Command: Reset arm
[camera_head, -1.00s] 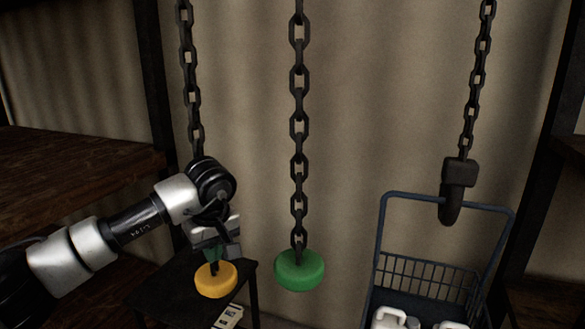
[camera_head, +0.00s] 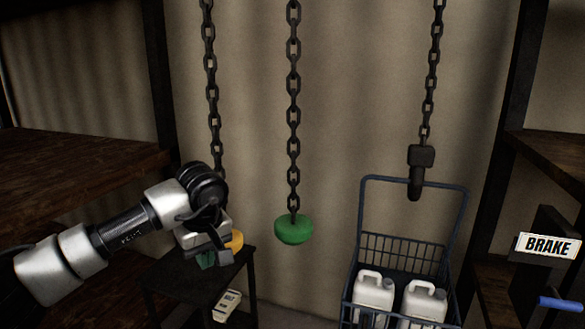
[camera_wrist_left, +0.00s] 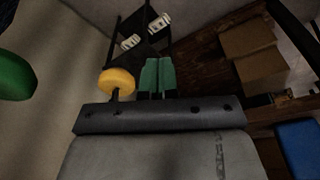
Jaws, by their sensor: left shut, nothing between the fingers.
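My left gripper (camera_head: 205,259) is in the lower left of the head view, at the end of my extended arm. Its two green fingers are together and empty, as the left wrist view (camera_wrist_left: 157,75) also shows. A yellow round knob (camera_head: 235,241) hangs on a chain just beyond and right of the gripper, partly hidden by it. In the wrist view the knob (camera_wrist_left: 117,82) is left of the fingers, apart from them. A green round knob (camera_head: 294,230) hangs from the middle chain; it also shows at the wrist view's left edge (camera_wrist_left: 14,76). My right gripper is out of view.
A dark hook block (camera_head: 421,172) hangs above a blue wire cart (camera_head: 464,215) holding white jugs (camera_head: 374,292). A BRAKE sign (camera_head: 547,246) with a blue handle is at the right. A small dark table (camera_head: 160,277) stands below the gripper. A wooden shelf (camera_head: 70,165) is at left.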

